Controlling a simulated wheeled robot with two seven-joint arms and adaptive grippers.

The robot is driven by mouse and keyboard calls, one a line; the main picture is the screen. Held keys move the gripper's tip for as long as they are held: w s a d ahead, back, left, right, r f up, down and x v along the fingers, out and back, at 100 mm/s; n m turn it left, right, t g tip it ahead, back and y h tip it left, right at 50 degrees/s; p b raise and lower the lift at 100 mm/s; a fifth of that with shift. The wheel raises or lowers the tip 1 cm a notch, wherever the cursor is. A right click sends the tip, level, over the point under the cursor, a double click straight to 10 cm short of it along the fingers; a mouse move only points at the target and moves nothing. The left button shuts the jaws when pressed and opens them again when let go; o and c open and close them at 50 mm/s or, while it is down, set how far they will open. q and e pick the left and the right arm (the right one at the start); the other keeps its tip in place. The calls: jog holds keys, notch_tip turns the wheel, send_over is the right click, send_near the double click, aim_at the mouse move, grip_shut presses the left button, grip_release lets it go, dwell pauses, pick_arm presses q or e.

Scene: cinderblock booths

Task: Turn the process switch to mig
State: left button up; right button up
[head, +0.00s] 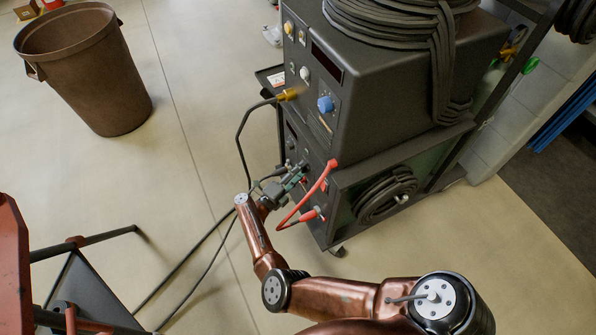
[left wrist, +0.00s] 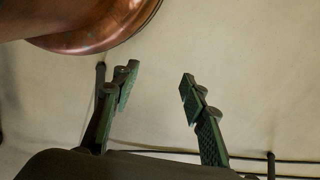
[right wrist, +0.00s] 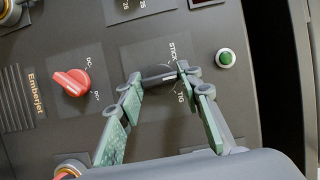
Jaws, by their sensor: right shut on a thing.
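The process switch is a black knob (right wrist: 157,74) on the dark panel of the welder (head: 318,150), in the right wrist view. STICK and TIG are printed to its right; I see no MIG label, and the fingers cover part of the plate. My right gripper (right wrist: 161,80) is shut on this knob, one finger on each side. In the head view, my right gripper (head: 293,178) is at the lower front of the welder. My left gripper (left wrist: 158,80) is open and empty above bare floor in the left wrist view. Where the knob points is unclear.
A red knob (right wrist: 72,82) marked DC and a green button (right wrist: 226,58) flank the switch. A red cable (head: 326,180) loops close beside my right gripper. A brown bin (head: 85,75) stands at upper left. The floor between is mostly clear.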

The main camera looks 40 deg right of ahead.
dwell(0.3)
jog(key=o, duration=1.2)
jog(key=shift+c, duration=0.2)
jog(key=shift+a, duration=0.1)
jog(key=s+a, duration=0.2)
jog(key=a, duration=0.9)
jog(key=shift+a, duration=0.35)
